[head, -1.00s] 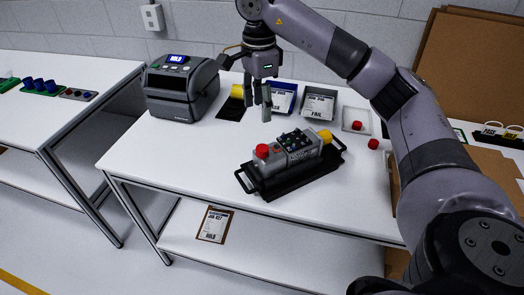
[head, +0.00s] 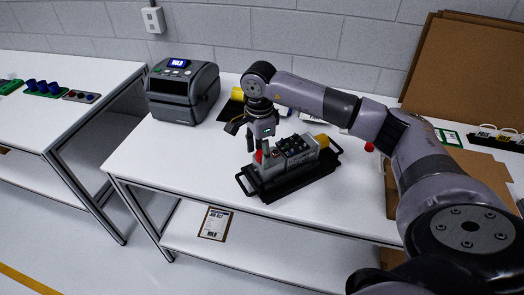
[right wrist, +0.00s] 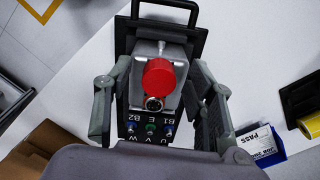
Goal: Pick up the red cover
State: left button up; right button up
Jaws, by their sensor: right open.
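The red cover (right wrist: 161,78) is a round cap on the left end of the grey servo unit, in the middle of the right wrist view. In the head view only part of the red cover (head: 258,157) shows behind a finger. The grey unit (head: 290,161) lies in a black tray with handles (head: 300,183). A yellow cover (head: 322,141) sits on its right end. My right gripper (head: 258,154) is open, pointing down, with its fingers on either side of the red cover's end of the unit. I cannot tell whether they touch it. My left gripper is not in view.
A label printer (head: 182,92) stands at the back left of the table. A loose red cap (head: 369,147) lies to the right of the unit. A blue bin (right wrist: 262,146) shows in the right wrist view. The table's front left is clear.

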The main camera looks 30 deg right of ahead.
jog(key=shift+f, duration=0.1)
jog(key=shift+c, duration=0.2)
jog(key=c, duration=0.7)
jog(key=shift+w+r+b, duration=0.1)
jog(key=shift+r+b, duration=0.25)
jog(key=shift+r, duration=0.3)
notch_tip(320, 180, up, 10)
jog(key=b, duration=0.3)
notch_tip(320, 180, up, 13)
jog(key=p, duration=0.6)
send_over(259, 153)
jog(key=shift+f, duration=0.1)
